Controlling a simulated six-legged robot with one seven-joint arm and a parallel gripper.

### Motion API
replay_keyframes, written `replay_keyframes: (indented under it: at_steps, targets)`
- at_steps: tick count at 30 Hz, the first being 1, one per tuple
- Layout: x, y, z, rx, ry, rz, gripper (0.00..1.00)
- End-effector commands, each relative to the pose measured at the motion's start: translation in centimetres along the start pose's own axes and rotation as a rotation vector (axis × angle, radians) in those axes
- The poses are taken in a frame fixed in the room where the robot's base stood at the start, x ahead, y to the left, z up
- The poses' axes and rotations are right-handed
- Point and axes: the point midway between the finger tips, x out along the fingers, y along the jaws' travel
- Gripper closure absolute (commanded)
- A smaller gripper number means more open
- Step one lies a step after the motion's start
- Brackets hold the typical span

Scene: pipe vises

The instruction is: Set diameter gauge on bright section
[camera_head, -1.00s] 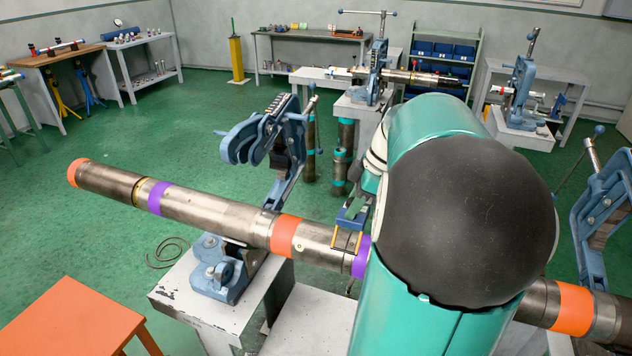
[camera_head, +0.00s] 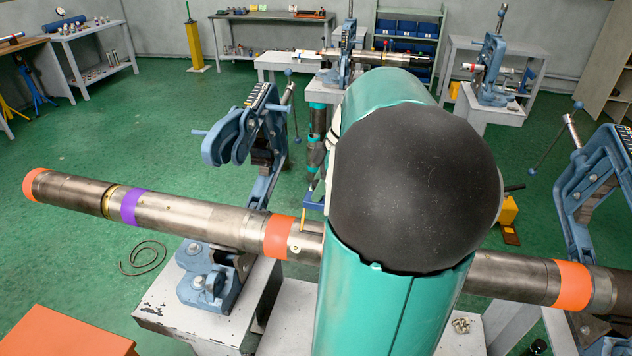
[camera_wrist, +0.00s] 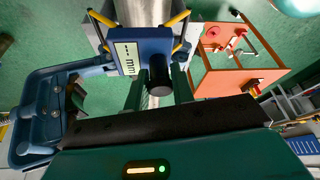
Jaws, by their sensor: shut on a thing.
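The diameter gauge is a blue block (camera_wrist: 140,45) with an "mm" display, a black knob and two yellow-tipped prongs. My gripper (camera_wrist: 157,88) is shut on it. In the wrist view the prongs lie on either side of a bright metal pipe; contact cannot be told. In the head view a bit of the gauge (camera_head: 314,202) and one yellow prong show beside my arm, just right of the left orange band. The long pipe (camera_head: 190,215) has orange and purple bands and lies in the vises. My arm hides its middle and my gripper there.
An open blue vise (camera_head: 255,135) rises behind the pipe on the left; another vise (camera_head: 595,190) stands at the right. An orange table (camera_head: 65,335) is at front left. Benches and more vises line the back.

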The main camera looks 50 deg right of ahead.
Motion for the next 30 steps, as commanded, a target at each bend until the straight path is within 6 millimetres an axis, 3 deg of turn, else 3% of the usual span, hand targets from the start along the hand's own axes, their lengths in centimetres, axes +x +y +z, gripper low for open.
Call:
replay_keyframes:
  at_steps: [21, 30]
  targets:
    - [5.9, 0.1, 2.6, 0.002, 0.001, 0.000, 1.00]
    - [7.2, 0.2, 3.0, 0.002, 0.000, 0.000, 1.00]
